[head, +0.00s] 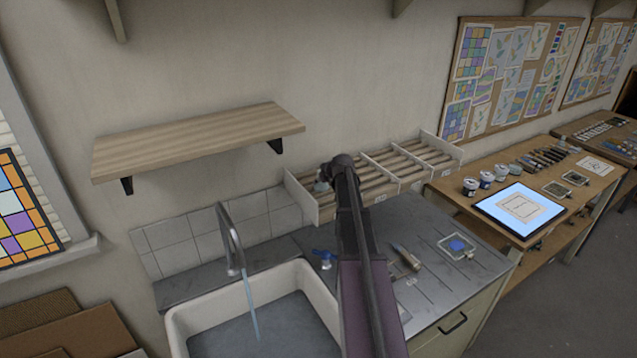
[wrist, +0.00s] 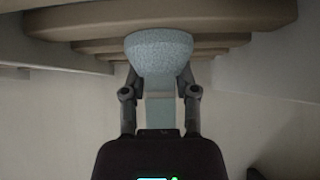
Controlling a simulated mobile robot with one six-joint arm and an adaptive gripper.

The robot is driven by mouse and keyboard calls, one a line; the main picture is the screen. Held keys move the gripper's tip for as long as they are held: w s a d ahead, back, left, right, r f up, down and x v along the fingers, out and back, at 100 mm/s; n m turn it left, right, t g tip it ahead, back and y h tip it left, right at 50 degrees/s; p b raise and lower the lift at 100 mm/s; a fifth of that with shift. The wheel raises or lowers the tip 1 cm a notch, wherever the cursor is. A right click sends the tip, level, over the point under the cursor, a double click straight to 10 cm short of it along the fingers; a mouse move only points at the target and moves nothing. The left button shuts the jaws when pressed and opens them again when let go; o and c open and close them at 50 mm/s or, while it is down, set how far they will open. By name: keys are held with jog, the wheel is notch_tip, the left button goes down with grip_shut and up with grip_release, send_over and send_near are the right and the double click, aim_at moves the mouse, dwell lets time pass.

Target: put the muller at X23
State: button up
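The muller (wrist: 158,52) is pale blue and speckled, with a wide head and a narrower stem. In the wrist view it is between the fingers of my gripper (wrist: 159,90), which are closed around its stem. In the head view my gripper (head: 325,184) is at the left part of the slatted wall rack (head: 312,203), mostly hidden by my arm. The muller's head overlaps the rack's slats (wrist: 90,22) in the wrist view; I cannot tell whether it touches them. No label reading X23 is legible.
Below is a grey counter (head: 430,278) with a blue-topped item (head: 325,258), a brush-like tool (head: 406,257) and a plate with blue paint (head: 457,246). A sink (head: 185,318) with running tap (head: 232,240) is at left. A wooden shelf (head: 200,143) is above left. The rack's right bays look empty.

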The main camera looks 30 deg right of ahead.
jog(key=shift+o, duration=1)
jog(key=shift+r, duration=0.15)
jog(key=shift+s+r, duration=0.1)
jog(key=shift+r, duration=0.05)
jog(key=p+v, duration=0.8)
jog(key=v, duration=0.3)
jog(key=shift+s+r+p, duration=0.2)
jog(key=shift+s+p, duration=0.05)
jog(key=shift+p, duration=0.15)
jog(key=shift+a, duration=0.1)
jog(key=shift+a, duration=0.1)
